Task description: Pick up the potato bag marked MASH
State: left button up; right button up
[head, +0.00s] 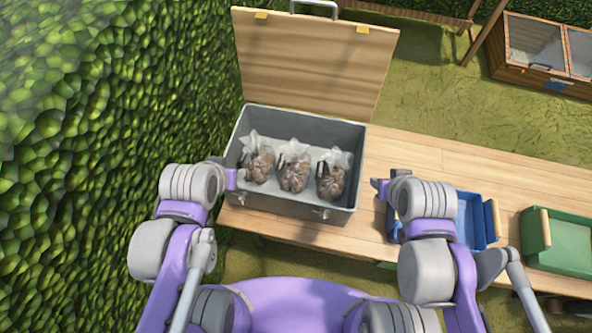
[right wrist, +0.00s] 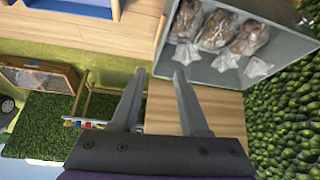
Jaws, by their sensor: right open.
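Three clear bags of brown potatoes stand in a row inside an open grey case (head: 290,206): a left bag (head: 258,164), a middle bag (head: 295,170) and a right bag (head: 332,178). No marking is readable, so I cannot tell which is MASH. The bags also show in the right wrist view, including one near the wall (right wrist: 187,20). My right gripper (right wrist: 159,74) is open and empty, outside the case and to its right in the head view (head: 380,187). My left gripper (head: 236,174) is at the case's left edge; its fingers are too unclear to judge.
The case's wooden lid (head: 312,55) stands open behind it. The case rests on a wooden table (head: 440,170). A blue tray (head: 470,215) and a green tray (head: 570,240) stand to the right. A hedge (head: 80,120) rises close on the left.

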aim_at(288, 161)
jog(key=shift+o, duration=0.3)
